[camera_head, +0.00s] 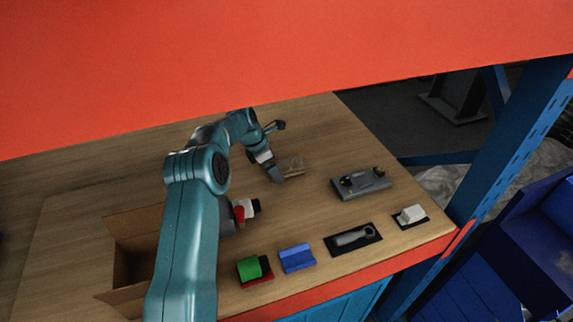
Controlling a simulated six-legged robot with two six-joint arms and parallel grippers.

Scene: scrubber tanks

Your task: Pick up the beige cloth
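The beige cloth (292,166) lies crumpled on the wooden tabletop, near the middle of the view. My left arm comes up from the lower left and bends down towards it. My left gripper (275,174) is low over the table at the cloth's left edge. The fingers are small and dark here, and I cannot tell whether they are open or shut or whether they touch the cloth. My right gripper is not in view.
A grey fixture (361,184) stands right of the cloth. An open cardboard box (128,262) is left. An orange beam crosses above.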

